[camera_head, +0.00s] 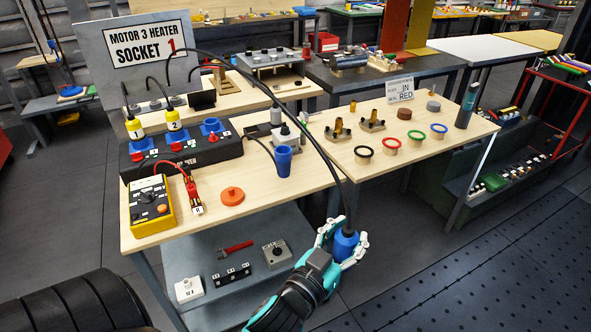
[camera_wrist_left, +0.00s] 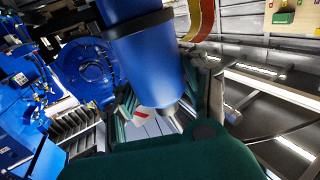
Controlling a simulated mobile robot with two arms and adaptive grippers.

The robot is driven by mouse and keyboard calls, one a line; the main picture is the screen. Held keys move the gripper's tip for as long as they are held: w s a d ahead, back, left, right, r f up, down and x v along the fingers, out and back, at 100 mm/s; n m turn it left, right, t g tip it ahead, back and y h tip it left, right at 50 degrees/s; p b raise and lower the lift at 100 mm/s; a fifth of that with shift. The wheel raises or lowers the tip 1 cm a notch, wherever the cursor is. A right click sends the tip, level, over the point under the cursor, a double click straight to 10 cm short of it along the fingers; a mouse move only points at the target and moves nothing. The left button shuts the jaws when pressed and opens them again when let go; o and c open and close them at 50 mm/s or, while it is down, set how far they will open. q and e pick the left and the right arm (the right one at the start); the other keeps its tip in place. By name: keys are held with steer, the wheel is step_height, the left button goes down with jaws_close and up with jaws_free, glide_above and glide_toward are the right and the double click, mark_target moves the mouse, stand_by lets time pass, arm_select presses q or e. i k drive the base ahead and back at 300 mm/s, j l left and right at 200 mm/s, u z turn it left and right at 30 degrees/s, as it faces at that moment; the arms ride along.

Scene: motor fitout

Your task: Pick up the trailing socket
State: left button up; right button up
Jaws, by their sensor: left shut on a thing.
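A blue trailing socket (camera_head: 346,246) on a long black cable is held by my left gripper (camera_head: 348,233), in front of the table's near edge. My left gripper is shut on it, with a finger on each side. The cable rises from the socket's top and arcs back left over the table. In the left wrist view the blue socket body (camera_wrist_left: 155,65) with a dark band fills the middle, close to the gripper parts. The finger contact is partly hidden there. My right gripper is in neither view.
The wooden table (camera_head: 330,182) holds a second blue socket (camera_head: 283,162), a black power box (camera_head: 190,150) with yellow plugs, a yellow meter (camera_head: 151,204), an orange disc (camera_head: 232,196) and coloured rings. A lower shelf (camera_head: 215,250) carries small parts. Floor right of the gripper is clear.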

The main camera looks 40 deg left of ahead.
mark_target(284, 163)
steer(key=i+u, duration=0.1)
steer(key=u, duration=0.3)
steer(key=i+u, duration=0.1)
steer(key=u, duration=0.7)
steer(key=i+l+u, duration=0.15)
steer(key=u, duration=0.25)
